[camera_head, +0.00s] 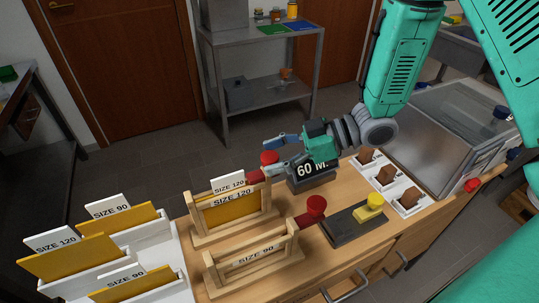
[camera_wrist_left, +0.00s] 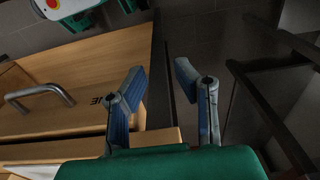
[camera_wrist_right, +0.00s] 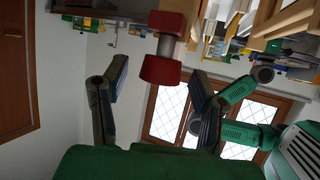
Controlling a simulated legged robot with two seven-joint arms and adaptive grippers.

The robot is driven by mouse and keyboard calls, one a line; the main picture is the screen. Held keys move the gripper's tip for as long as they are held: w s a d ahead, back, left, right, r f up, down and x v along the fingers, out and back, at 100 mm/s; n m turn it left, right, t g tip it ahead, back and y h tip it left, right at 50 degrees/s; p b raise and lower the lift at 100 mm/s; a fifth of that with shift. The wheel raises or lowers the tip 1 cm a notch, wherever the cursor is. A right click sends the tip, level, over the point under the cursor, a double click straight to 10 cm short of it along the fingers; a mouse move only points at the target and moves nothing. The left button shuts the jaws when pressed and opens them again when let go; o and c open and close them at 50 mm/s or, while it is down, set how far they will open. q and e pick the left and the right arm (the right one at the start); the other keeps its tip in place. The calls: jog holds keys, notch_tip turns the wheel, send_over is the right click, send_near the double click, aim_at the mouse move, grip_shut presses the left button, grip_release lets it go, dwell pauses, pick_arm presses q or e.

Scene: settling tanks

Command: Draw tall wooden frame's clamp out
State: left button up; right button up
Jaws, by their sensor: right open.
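The tall wooden frame (camera_head: 198,232) stands on the bench marked SIZE 120, with a yellow panel (camera_head: 228,214) and a white SIZE 120 card in it. Its red clamp (camera_head: 254,176) sits at its right end, with a round red knob on top. My right gripper (camera_head: 272,154) is open around or just beside that knob, fingers pointing left. In the right wrist view the red clamp (camera_wrist_right: 163,69) shows ahead between the spread fingers (camera_wrist_right: 158,85); no contact can be made out. My left gripper (camera_wrist_left: 160,85) is open and empty in its wrist view, beside the bench's drawers.
A lower SIZE 90 frame (camera_head: 249,278) with its own red clamp (camera_head: 309,213) stands in front. A white rack (camera_head: 170,251) of panels is left.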

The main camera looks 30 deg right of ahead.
jog(key=shift+w+a+f, duration=0.25)
jog(key=shift+w+a, duration=0.05)
jog(key=shift+a, duration=0.2)
jog(key=shift+d, duration=0.1)
jog(key=shift+c, duration=0.5)
